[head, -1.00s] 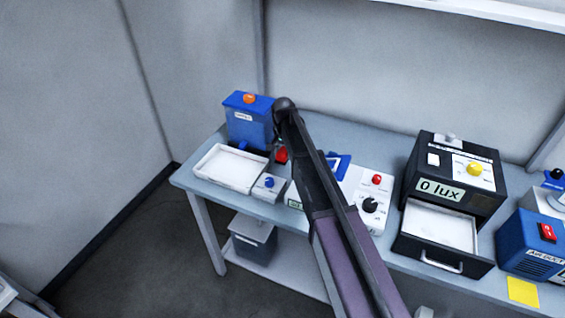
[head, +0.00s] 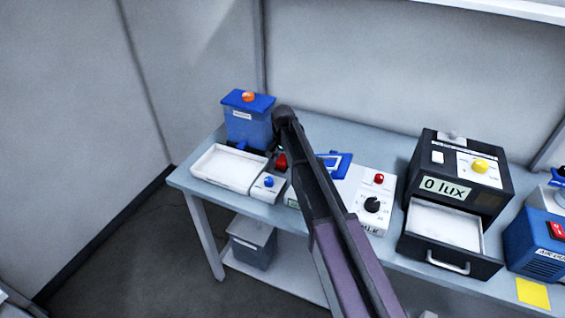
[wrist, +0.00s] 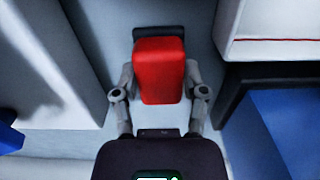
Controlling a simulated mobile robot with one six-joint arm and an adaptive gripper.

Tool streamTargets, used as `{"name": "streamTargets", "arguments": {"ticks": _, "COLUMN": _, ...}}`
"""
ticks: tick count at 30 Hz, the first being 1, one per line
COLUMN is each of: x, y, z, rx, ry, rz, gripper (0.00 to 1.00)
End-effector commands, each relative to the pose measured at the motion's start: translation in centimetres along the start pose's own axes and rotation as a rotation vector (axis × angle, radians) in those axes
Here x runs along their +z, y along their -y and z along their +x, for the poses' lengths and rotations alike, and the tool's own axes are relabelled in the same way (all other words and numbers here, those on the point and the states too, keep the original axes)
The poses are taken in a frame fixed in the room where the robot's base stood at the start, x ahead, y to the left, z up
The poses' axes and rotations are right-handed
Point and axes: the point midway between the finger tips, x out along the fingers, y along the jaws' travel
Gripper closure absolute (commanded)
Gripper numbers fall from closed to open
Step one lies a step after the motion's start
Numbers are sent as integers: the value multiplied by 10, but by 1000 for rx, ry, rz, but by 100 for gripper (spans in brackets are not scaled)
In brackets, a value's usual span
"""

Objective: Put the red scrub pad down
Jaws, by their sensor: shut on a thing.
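The red scrub pad (wrist: 160,72) is a red block with a dark end, seen in the wrist view. My gripper (wrist: 160,88) is shut on it, one finger on each side. In the head view the red pad (head: 282,161) shows as a small patch beside my arm, between the blue-lidded box and the white control unit. My arm hides most of the gripper there. A pale surface shows around the pad in the wrist view; I cannot tell whether the pad touches it.
A white tray (head: 229,167) and a small box with a blue knob (head: 268,187) stand left of my arm. A blue-lidded box (head: 247,122) stands behind. To the right are a white dial unit (head: 372,204) and a black lux box (head: 455,165) with its drawer open.

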Motion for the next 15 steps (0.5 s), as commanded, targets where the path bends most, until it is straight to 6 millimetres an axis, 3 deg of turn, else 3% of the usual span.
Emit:
{"name": "streamTargets", "arguments": {"ticks": 12, "x": 0, "y": 0, "z": 4, "rx": 0, "ry": 0, "rz": -1, "gripper": 82}}
{"name": "streamTargets", "arguments": {"ticks": 13, "x": 0, "y": 0, "z": 3, "rx": 0, "ry": 0, "rz": -1, "gripper": 35}}
{"name": "streamTargets", "arguments": {"ticks": 15, "x": 0, "y": 0, "z": 2, "rx": 0, "ry": 0, "rz": -1, "gripper": 14}}
